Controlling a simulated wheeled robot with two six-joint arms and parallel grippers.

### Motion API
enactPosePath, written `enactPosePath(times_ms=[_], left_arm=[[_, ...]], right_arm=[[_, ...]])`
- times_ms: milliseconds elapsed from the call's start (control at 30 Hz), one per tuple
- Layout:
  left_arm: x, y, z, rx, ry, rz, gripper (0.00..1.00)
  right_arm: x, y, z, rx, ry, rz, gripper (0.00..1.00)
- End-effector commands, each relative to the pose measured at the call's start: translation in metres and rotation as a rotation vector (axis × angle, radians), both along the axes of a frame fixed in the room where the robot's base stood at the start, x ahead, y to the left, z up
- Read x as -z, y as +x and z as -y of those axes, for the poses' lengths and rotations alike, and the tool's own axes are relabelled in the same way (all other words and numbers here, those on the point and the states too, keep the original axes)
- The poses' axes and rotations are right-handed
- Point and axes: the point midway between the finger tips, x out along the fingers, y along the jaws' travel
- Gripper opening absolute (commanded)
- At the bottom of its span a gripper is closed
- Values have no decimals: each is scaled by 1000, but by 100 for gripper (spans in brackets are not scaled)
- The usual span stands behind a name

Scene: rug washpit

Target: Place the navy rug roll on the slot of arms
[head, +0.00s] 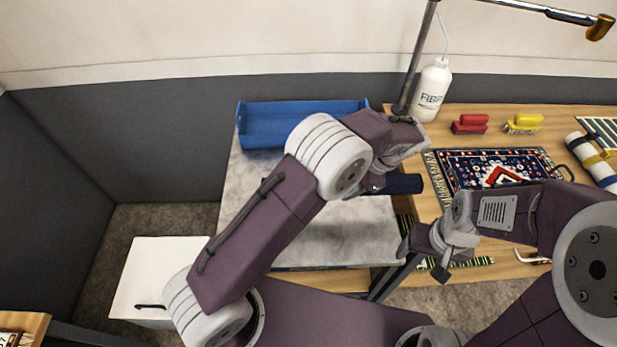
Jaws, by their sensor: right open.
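The navy rug roll (404,184) lies level near the right edge of the grey marbled slab. Its left part is covered by my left wrist. My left gripper (374,186) is at the roll, mostly hidden behind its own wrist, so I cannot tell whether its jaws hold the roll. My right gripper (424,264) is open and empty, below and right of the roll, apart from it. I cannot make out the slot of arms; a dark slanted metal bar (393,279) shows below the slab's right end, beside my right gripper.
A blue tray (262,124) stands at the back of the marbled slab (330,240). The wooden table (450,190) holds a patterned rug (495,168), a white bottle (433,90), red (470,122) and yellow (523,122) brushes and, at right, a striped roll (592,165). A white cabinet (150,270) stands lower left.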

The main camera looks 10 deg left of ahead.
Motion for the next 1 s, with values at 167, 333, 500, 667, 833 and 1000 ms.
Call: enactPosePath(times_ms=[167,333,500,667,833,1000], left_arm=[[21,10,-40,-9,4,-4,0],[48,22,-82,-7,3,-4,0],[64,30,-107,-5,1,-1,0],[68,31,-111,-2,0,0,0],[95,30,-111,-2,1,-4,0],[108,31,-111,-2,0,0,0]], right_arm=[[-3,0,0,0,0,0,75],[-7,0,0,0,0,0,75],[-9,0,0,0,0,0,75],[-9,0,0,0,0,0,75],[-11,0,0,0,0,0,75],[-12,0,0,0,0,0,75]])
